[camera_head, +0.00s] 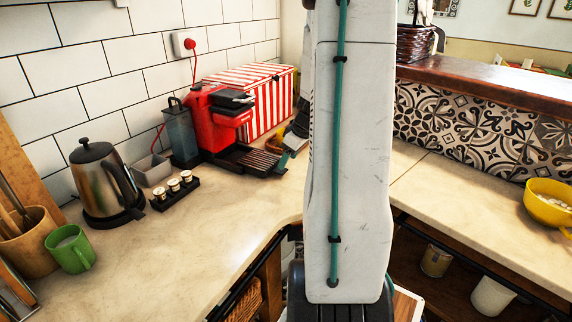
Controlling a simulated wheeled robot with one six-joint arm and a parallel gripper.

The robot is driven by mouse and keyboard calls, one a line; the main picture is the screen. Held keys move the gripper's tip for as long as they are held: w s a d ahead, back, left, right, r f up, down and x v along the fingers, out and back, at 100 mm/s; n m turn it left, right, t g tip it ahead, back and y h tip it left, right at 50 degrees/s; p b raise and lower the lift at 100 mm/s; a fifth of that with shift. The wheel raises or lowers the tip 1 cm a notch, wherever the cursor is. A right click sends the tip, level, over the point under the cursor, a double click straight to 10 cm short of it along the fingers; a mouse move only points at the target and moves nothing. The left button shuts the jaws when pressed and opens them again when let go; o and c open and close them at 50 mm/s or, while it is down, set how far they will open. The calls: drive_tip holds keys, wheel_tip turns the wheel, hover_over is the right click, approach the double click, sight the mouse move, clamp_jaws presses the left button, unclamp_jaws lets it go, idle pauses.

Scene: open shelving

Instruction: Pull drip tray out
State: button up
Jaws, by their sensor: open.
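The drip tray (262,161) is a dark, low tray with a slatted top. It sits on the counter at the foot of the red coffee machine (198,122) and sticks out to its front right. My gripper (294,139) shows only in part, just right of the tray's outer end, with its jaws open. My own white arm hides much of it. I cannot tell whether a finger touches the tray.
A red-and-white striped box (262,92) stands behind the machine. A steel kettle (100,185), a rack of small cups (174,189) and a green mug (70,248) stand to the left. The front counter (215,235) is clear. A yellow bowl (548,207) is far right.

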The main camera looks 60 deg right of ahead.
drive_tip(key=v, duration=0.3)
drive_tip(key=shift+s+r, duration=0.15)
drive_tip(key=shift+r, duration=0.2)
idle(0.4)
drive_tip(key=s+a+r+g, duration=0.1)
drive_tip(key=s+a+r, duration=0.3)
drive_tip(key=a, duration=0.9)
drive_tip(key=s+a+r+g, duration=0.1)
drive_tip(key=s+a+r, duration=0.2)
drive_tip(key=a, duration=1)
drive_tip(key=s+a+r+g, duration=0.1)
drive_tip(key=s+a+r, duration=0.3)
drive_tip(key=a, duration=0.9)
drive_tip(key=s, duration=0.3)
drive_tip(key=shift+s+a+r+m, duration=0.2)
drive_tip(key=shift+a+r+m, duration=0.1)
drive_tip(key=shift+a+m, duration=0.1)
